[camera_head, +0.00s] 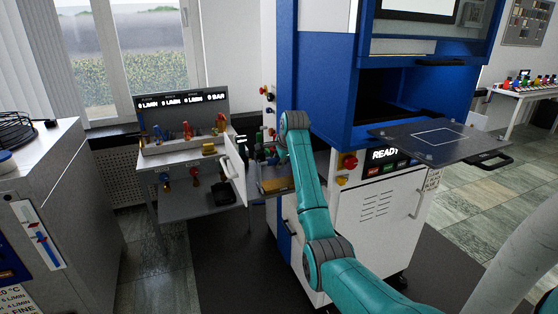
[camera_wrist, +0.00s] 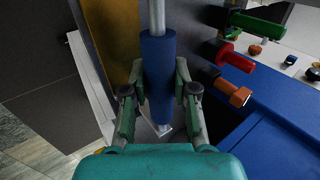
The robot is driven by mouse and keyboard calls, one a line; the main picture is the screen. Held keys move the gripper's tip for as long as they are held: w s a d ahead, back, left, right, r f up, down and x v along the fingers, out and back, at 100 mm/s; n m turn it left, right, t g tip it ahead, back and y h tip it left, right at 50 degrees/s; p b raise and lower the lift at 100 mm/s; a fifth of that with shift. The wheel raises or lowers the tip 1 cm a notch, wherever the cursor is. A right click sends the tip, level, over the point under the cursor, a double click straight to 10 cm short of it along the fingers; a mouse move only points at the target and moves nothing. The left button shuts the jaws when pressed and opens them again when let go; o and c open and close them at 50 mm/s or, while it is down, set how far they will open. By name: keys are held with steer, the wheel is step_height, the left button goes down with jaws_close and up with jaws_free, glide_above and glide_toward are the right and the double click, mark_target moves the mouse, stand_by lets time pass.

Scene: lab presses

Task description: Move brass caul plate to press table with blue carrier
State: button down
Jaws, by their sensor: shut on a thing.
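My gripper (camera_wrist: 158,80) is shut on the blue handle of the blue carrier (camera_wrist: 158,58), one finger on each side. A metal rod runs on from the handle at the top of the wrist view. The brass caul plate (camera_wrist: 120,30) shows as a strip beside the handle; I cannot tell whether it touches the carrier. In the head view the brass plate (camera_head: 279,185) lies low behind my arm, which partly hides it and the gripper. The press table (camera_head: 438,138) is a dark plate with a white outlined square, jutting from the blue press at right, bare.
The press (camera_head: 330,85) has an open dark bay and a panel reading READY (camera_head: 384,154). A bench with valves (camera_head: 185,145) stands at left, with an open white door (camera_head: 233,168) near my arm. Red, green and orange fittings (camera_wrist: 235,92) sit close right of the gripper.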

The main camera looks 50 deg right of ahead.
steer(key=shift+f, duration=0.25)
steer(key=shift+r, duration=0.1)
stand_by(0.5)
steer(key=shift+r, duration=2.5)
